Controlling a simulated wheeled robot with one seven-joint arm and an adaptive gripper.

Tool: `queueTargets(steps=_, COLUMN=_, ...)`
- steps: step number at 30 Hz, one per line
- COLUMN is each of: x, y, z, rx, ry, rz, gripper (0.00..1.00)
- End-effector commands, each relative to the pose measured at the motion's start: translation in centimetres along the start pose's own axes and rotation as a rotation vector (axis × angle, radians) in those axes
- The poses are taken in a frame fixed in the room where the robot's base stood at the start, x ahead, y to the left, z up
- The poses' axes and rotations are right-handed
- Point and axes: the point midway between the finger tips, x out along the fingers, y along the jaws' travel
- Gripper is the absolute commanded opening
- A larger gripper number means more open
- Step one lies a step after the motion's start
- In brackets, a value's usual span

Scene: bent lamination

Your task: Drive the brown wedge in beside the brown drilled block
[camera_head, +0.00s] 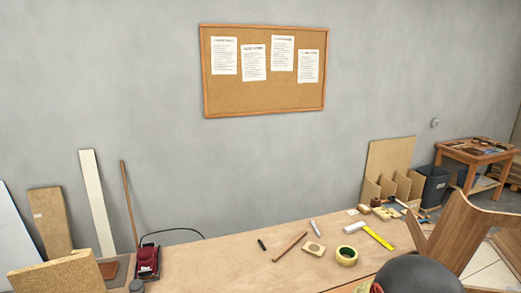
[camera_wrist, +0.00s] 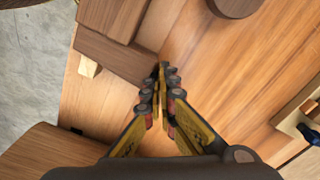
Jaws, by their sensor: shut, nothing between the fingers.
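In the wrist view my gripper (camera_wrist: 163,72) is shut and empty, its fingertips together over a brown wooden surface. Just left of the tips lies a long brown wooden piece (camera_wrist: 112,54), with another brown block (camera_wrist: 112,17) behind it. I cannot tell which is the wedge or the drilled block, as no hole shows. A small pale wooden piece (camera_wrist: 88,67) sits against the long piece's left side. Whether the fingertips touch the brown piece is unclear. In the head view my gripper is not visible.
A brown round piece (camera_wrist: 235,6) is at the top of the wrist view. In the head view the bench (camera_head: 220,265) carries a tape roll (camera_head: 346,256), a yellow-bladed tool (camera_head: 377,236) and a red sander (camera_head: 147,262). Brown wooden panels (camera_head: 462,230) rise at the right.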

Motion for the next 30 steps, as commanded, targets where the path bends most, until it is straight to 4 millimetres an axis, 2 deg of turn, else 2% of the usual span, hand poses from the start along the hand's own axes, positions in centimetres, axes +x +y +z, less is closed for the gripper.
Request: queueTargets(steps=30, x=0.1, y=1.9, z=1.6, rx=0.001, ry=-0.005, rz=0.005, gripper=0.00)
